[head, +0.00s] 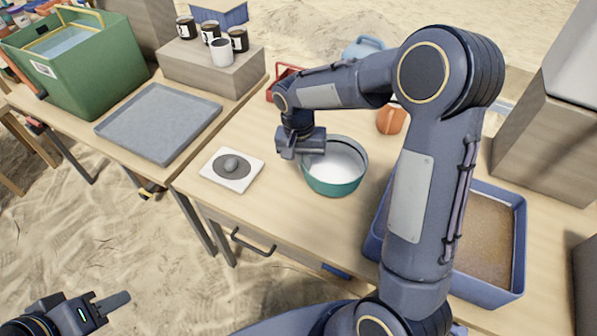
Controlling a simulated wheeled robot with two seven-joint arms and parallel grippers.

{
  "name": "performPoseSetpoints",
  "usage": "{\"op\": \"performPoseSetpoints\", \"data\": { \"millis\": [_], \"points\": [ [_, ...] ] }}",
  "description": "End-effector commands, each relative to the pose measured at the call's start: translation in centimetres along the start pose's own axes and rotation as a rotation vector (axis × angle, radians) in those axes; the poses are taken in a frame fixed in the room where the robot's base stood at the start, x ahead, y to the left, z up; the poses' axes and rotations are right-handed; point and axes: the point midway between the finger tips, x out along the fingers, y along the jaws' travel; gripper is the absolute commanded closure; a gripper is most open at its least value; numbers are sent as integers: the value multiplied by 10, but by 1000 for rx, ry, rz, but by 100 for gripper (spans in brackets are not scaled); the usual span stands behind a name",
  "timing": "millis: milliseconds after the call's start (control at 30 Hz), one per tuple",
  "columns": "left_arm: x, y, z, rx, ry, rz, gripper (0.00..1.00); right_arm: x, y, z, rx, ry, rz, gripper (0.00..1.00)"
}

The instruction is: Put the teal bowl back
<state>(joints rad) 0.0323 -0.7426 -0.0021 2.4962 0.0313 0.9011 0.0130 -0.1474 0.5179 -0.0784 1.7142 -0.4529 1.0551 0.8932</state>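The teal bowl (333,183), white inside, is upright on the wooden table, right of a white square plate (231,170) with a dark round middle and a grey lump on it. My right gripper (305,152) reaches down at the bowl's far-left rim. Its fingers overlap the rim, and their gap is hidden, so I cannot tell whether they grip it. My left gripper (112,302) is at the bottom left over the sand, away from the tables, with no object visible in it. Its finger gap is not clear.
A grey tray (160,122) and green bin (85,75) are on the left table. Several cups stand on a block (213,72). A blue sand-filled tray (505,230) is at the right, partly behind my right arm. An orange pot (391,120) stands behind the bowl.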

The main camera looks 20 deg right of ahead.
Motion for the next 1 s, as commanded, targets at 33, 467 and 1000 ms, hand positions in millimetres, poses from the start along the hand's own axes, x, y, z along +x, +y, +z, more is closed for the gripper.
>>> {"op": "performPoseSetpoints", "data": {
  "millis": [33,467,1000],
  "points": [
    [1,0,1,0,0,0,64,9,-6,-5,-1,-2,2,100],
    [4,-2,2,0,0,0,64,46,-24,-20,0,0,1,100],
    [7,-3,4,0,0,0,64,63,-26,-20,-1,2,-1,93]
  ]
}}
